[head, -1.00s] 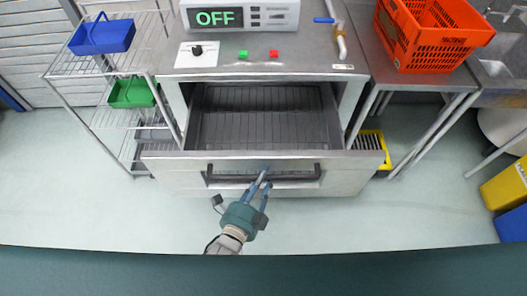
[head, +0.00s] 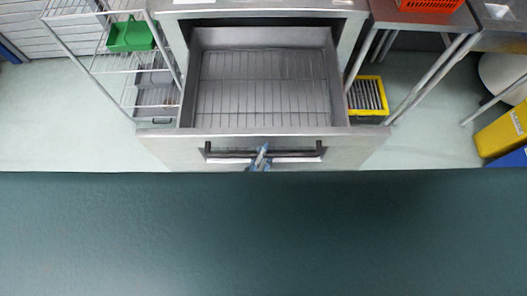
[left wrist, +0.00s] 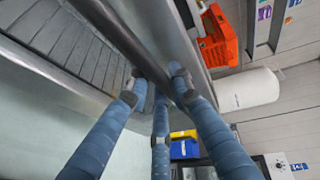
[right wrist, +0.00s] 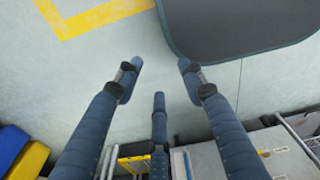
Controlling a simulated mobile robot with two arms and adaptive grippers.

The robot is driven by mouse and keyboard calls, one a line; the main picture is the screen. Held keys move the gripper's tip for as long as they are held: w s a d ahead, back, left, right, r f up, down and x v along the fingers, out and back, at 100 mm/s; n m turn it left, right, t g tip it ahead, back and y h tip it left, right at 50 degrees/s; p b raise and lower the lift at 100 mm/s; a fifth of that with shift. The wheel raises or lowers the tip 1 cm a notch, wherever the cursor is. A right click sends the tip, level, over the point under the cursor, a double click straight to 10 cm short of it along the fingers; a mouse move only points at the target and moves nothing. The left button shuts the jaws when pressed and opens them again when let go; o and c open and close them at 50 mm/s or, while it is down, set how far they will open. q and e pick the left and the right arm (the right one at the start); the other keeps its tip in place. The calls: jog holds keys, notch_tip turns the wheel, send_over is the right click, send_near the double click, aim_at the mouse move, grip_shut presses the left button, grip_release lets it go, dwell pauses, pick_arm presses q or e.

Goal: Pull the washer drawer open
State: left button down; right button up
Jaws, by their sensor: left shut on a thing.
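The washer drawer (head: 264,90) is a steel drawer with a wire rack in its bottom. It stands pulled out from the washer, and its inside shows from above. Its dark bar handle (head: 222,155) runs across the front panel. My left gripper (head: 262,157) is at the middle of the handle, with most of it hidden behind my dark body edge. In the left wrist view the blue fingers (left wrist: 160,85) are closed around the dark bar handle (left wrist: 125,40). My right gripper (right wrist: 158,70) is open and empty above the floor, away from the drawer.
A wire rack (head: 115,60) with a green bin (head: 130,36) stands left of the washer. A yellow-rimmed crate (head: 367,96) lies on the floor to the right. An orange tote (head: 432,5) sits on the right-hand table. Yellow and blue bins (head: 503,134) stand at far right.

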pick_arm(q)
jog(key=c, duration=1.5)
grip_release()
jog(key=v, duration=1.2)
jog(key=shift+a, duration=0.1)
